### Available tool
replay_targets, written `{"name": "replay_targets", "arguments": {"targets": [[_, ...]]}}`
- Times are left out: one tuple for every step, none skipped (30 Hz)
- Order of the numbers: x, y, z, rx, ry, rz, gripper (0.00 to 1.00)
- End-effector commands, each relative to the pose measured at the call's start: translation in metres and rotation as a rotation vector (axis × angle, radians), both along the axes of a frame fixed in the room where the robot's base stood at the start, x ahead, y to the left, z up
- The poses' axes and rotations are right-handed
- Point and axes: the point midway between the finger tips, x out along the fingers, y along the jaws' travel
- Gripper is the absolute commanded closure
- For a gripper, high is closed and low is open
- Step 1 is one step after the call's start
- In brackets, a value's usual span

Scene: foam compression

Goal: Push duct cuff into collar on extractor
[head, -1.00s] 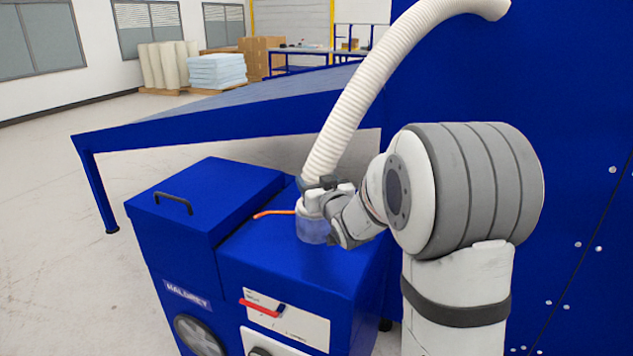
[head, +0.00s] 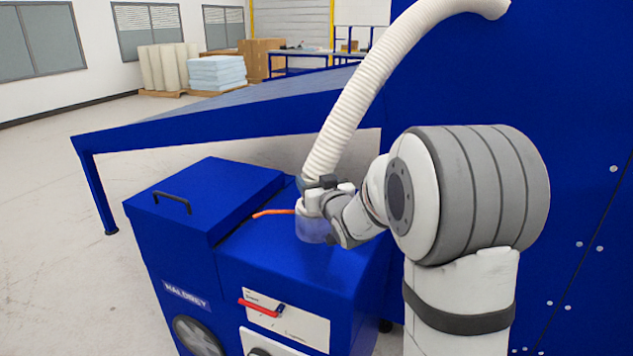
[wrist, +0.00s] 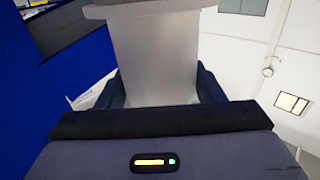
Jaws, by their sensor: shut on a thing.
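A white ribbed duct (head: 365,85) curves down from the blue wall to the top of the extractor (head: 300,260), a blue box-shaped machine. The duct's lower end, the cuff (head: 307,207), is pale and stands over a translucent collar (head: 313,231) on the extractor's top. My gripper (head: 321,186) is shut on the cuff from the right side. In the wrist view the pale cuff (wrist: 163,55) fills the space between the dark jaws. How deep the cuff sits in the collar cannot be told, as my gripper partly covers the joint.
A blue lid with a black handle (head: 172,202) is to the left, and a red lever (head: 262,306) is on the front panel. A blue wall (head: 570,150) stands close on the right.

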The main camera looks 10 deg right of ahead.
Motion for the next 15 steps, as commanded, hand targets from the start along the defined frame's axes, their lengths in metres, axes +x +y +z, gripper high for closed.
{"name": "replay_targets", "arguments": {"targets": [[-0.0003, 0.0001, -0.0025, 0.000, 0.002, 0.000, 0.66], [-0.0003, 0.0001, -0.0029, 0.000, 0.003, 0.000, 0.66], [-0.0003, 0.0001, -0.0034, 0.000, 0.003, 0.000, 0.66], [-0.0003, 0.0001, -0.0038, 0.000, 0.003, 0.000, 0.66], [-0.0003, 0.0001, -0.0042, 0.000, 0.003, 0.000, 0.66], [-0.0003, 0.0001, -0.0047, 0.000, 0.003, 0.000, 0.66], [-0.0002, 0.0002, -0.0051, 0.000, 0.003, 0.000, 0.66], [-0.0003, 0.0002, -0.0054, 0.000, 0.003, 0.000, 0.66], [-0.0002, 0.0002, -0.0049, 0.000, 0.002, 0.000, 0.66], [-0.0003, 0.0002, -0.0046, 0.000, 0.003, 0.000, 0.66], [-0.0002, 0.0002, -0.0046, 0.000, 0.003, 0.000, 0.66], [-0.0002, 0.0002, -0.0046, 0.000, 0.003, 0.000, 0.66], [-0.0002, 0.0003, -0.0045, 0.000, 0.003, 0.000, 0.66], [-0.0002, 0.0003, -0.0045, 0.000, 0.002, 0.000, 0.66], [-0.0002, 0.0003, -0.0045, 0.000, 0.002, 0.000, 0.37]]}}
